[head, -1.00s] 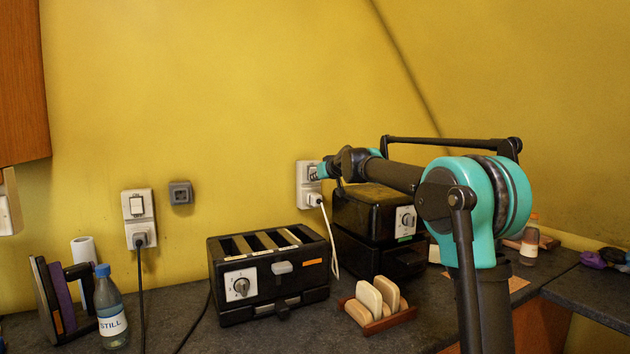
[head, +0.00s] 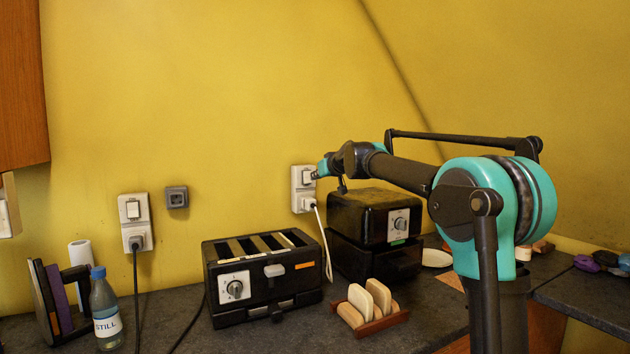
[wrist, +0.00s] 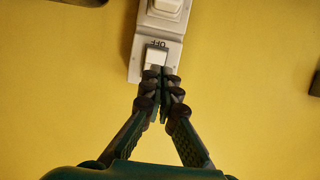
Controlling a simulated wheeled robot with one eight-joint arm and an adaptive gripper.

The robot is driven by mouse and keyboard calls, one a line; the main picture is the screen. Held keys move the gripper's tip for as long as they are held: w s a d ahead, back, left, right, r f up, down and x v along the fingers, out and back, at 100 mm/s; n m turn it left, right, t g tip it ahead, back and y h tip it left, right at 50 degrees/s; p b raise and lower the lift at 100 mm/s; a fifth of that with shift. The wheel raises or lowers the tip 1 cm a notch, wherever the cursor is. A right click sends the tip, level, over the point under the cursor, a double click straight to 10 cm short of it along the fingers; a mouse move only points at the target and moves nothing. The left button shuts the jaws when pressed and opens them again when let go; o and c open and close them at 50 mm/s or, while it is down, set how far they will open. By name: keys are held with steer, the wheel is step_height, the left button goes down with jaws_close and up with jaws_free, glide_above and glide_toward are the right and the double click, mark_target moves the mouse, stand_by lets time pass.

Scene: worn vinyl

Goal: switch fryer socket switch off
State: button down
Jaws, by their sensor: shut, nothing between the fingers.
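A white wall socket (head: 297,201) with a rocker switch in its upper half is on the yellow wall, with a white plug and cord in its lower half. In the wrist view the socket plate (wrist: 137,64) appears upside down. The word OFF is printed beside its white rocker switch (wrist: 155,56). My gripper (wrist: 161,72) is shut and empty, its fingertips at the edge of the rocker, partly covering it. I cannot tell whether they touch it. In the head view my gripper (head: 317,174) is at the socket's right side, at switch height.
A second white socket (head: 127,228) and a small grey socket (head: 176,197) are farther left. A toast rack (head: 378,323) stands in front on the counter.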

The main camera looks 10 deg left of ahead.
steer(key=v, duration=0.8)
steer(key=shift+s, duration=0.25)
steer(key=shift+d, duration=0.1)
